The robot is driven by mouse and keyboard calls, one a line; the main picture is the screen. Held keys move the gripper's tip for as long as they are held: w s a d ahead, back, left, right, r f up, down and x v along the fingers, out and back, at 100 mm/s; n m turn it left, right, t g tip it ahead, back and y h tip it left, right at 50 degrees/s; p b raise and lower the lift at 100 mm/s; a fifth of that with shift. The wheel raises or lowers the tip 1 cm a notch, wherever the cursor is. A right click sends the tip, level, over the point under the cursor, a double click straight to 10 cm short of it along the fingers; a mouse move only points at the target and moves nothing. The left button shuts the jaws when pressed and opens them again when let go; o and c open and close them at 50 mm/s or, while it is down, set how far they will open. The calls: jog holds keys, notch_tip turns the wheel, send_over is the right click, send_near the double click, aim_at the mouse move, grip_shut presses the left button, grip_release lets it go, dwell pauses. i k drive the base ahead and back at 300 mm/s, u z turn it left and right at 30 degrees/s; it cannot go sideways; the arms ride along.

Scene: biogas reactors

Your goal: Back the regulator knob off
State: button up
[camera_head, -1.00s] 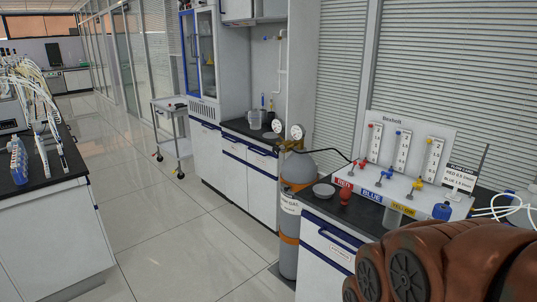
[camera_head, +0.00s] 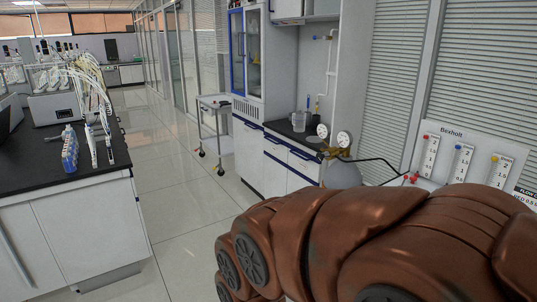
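A grey gas cylinder (camera_head: 342,174) stands by the right-hand bench, its lower part hidden behind my brown arm. On its top sits a brass regulator (camera_head: 335,153) with two round gauges (camera_head: 344,139). The regulator knob is too small to tell apart here. My arm crosses the lower right of the view, in front of the cylinder and the bench. My gripper is not in view.
A flowmeter panel (camera_head: 481,135) stands at the right, partly behind my arm. A black-topped bench (camera_head: 100,160) with bottles and tubing is at the left. A white trolley (camera_head: 213,104) stands further back. The tiled aisle (camera_head: 180,215) between is clear.

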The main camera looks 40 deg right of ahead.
aim_at(320, 157)
jog(key=z, duration=0.05)
jog(key=i, duration=1.1)
jog(key=z, duration=0.65)
